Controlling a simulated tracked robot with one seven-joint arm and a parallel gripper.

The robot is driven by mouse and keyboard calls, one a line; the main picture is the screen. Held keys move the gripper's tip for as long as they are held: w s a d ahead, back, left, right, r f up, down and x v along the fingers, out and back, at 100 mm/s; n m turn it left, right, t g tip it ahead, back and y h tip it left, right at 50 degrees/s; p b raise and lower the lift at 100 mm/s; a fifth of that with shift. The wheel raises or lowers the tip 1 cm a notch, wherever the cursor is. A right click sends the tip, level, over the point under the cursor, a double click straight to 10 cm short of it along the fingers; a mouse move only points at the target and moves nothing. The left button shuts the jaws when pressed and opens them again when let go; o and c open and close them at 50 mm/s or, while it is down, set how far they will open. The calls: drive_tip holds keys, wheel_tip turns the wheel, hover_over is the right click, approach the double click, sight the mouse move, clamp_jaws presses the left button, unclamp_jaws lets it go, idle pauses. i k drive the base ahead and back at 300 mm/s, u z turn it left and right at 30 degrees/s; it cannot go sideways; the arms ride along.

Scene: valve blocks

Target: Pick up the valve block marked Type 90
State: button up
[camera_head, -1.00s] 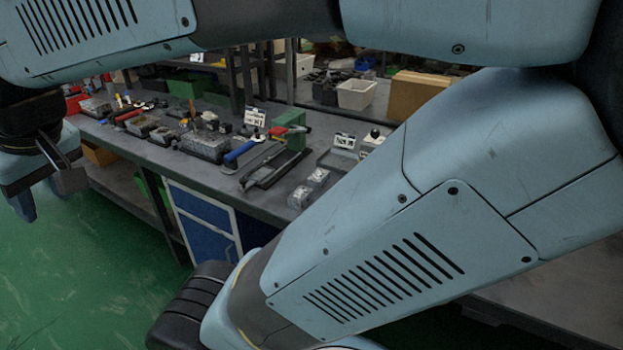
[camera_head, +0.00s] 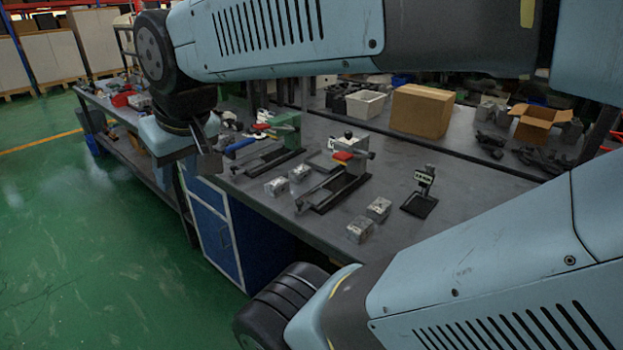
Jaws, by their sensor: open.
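Several small silver-grey valve blocks rest on the dark workbench (camera_head: 455,190). One pair, a nearer block (camera_head: 360,229) and a farther block (camera_head: 379,209), stands near the front edge at centre right. Another pair, a block (camera_head: 278,186) and a second block (camera_head: 299,172), stands farther left. Their type marks are too small to read. A small sign (camera_head: 424,176) on a black stand is right of the nearer pair; its text is unclear. My gripper (camera_head: 180,158) is open and empty at the left, hanging beside the bench's front edge, apart from all blocks.
A black fixture with a red-handled clamp (camera_head: 335,190) lies between the block pairs. Behind are a white bin (camera_head: 366,104), a cardboard box (camera_head: 422,110) and an open carton (camera_head: 541,123). My arm covers the top and lower right. Bench space right of the sign is clear.

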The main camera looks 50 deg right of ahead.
sight(299, 174)
drive_tip(key=z, duration=0.35)
drive_tip(key=k, duration=0.85)
drive_tip(key=z, duration=0.35)
